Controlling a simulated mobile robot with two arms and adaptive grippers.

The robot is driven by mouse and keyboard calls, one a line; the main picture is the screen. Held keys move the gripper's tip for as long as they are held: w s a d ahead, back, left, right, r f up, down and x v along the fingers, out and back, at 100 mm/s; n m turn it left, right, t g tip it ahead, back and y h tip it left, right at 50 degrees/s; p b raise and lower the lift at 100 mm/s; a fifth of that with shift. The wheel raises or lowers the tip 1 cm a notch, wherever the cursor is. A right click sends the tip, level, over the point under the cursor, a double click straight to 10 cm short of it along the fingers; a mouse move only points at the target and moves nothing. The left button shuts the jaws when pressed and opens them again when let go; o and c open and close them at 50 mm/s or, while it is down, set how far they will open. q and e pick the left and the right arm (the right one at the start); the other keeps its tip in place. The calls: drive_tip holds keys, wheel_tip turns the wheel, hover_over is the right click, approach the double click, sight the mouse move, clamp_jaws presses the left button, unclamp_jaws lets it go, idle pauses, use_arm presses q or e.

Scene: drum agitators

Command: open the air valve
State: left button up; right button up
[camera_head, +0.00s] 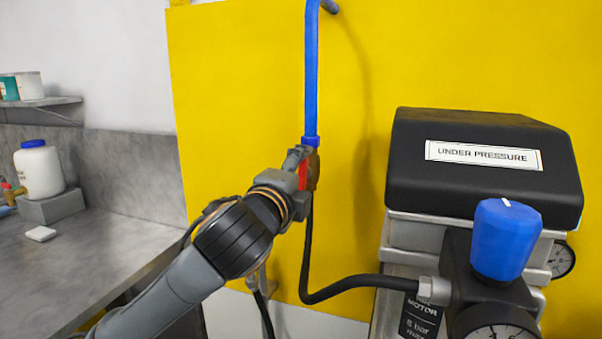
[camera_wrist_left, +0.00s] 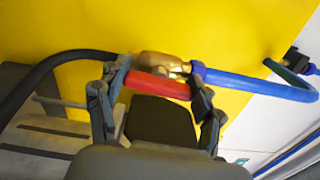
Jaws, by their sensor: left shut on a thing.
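The air valve has a brass body (camera_wrist_left: 158,62) and a red lever handle (camera_wrist_left: 157,85). In the head view the red handle (camera_head: 303,175) shows as a small patch at the foot of the blue air pipe, on the yellow panel. The brass body (camera_head: 314,172) is partly hidden there by my gripper. My left gripper (camera_head: 304,163) reaches up to the valve from the lower left. In the left wrist view the handle lies across between its two fingers, which are shut on it. The handle runs roughly alongside the valve body and blue pipe. My right gripper is in neither view.
The blue pipe (camera_head: 311,80) runs up the yellow panel (camera_head: 240,90). A black hose (camera_head: 307,260) drops from the valve and bends right to a unit with a blue knob (camera_head: 506,238) and gauge. A black "UNDER PRESSURE" box (camera_head: 480,180) stands right. A grey counter (camera_head: 80,260) is left.

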use_arm(q)
drive_tip(key=shift+n, duration=0.6)
drive_tip(key=o, duration=1.2)
drive_tip(key=shift+c, duration=0.2)
drive_tip(key=v, duration=1.2)
